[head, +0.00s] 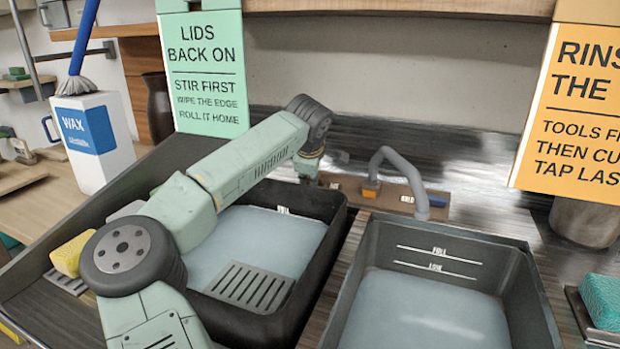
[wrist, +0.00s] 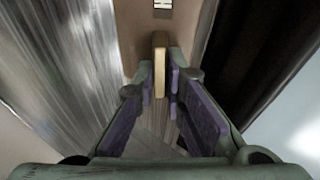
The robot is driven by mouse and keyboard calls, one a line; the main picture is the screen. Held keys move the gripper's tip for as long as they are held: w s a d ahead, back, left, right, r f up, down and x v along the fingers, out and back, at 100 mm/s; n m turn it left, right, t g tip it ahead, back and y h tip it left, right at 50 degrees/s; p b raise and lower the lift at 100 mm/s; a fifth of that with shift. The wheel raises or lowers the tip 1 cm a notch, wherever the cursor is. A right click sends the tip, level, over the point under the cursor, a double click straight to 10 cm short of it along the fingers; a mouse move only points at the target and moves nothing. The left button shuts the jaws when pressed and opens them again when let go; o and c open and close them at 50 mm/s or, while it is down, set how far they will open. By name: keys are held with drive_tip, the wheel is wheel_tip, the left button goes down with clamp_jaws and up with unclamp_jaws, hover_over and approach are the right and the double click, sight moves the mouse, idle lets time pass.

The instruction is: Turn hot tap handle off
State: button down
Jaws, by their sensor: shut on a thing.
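The tap panel (head: 390,193) is a brown board behind the two basins, with a grey curved spout (head: 400,165) rising from it. My gripper (head: 312,180) is at the panel's left end and hides what is there in the head view. In the wrist view my gripper (wrist: 167,88) has its purple-padded fingers closed around a narrow, upright tan bar (wrist: 160,62), which looks like the hot tap handle. The bar stands out from the brown panel, below a small white label (wrist: 162,4). The handle's lettering cannot be read.
A dark basin (head: 330,225) of pale water lies beneath my arm, and a grey basin (head: 530,285) stands to its right. A green sign (head: 205,75) hangs behind my arm, and an orange sign (head: 575,110) is at right. A wax box (head: 95,140) stands at left.

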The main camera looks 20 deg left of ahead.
drive_tip(key=shift+m, duration=0.4)
drive_tip(key=c, duration=1.7)
unclamp_jaws()
drive_tip(key=shift+o, duration=0.2)
drive_tip(key=v, duration=1.2)
drive_tip(key=shift+s+f, duration=0.1)
drive_tip(key=shift+s, duration=0.05)
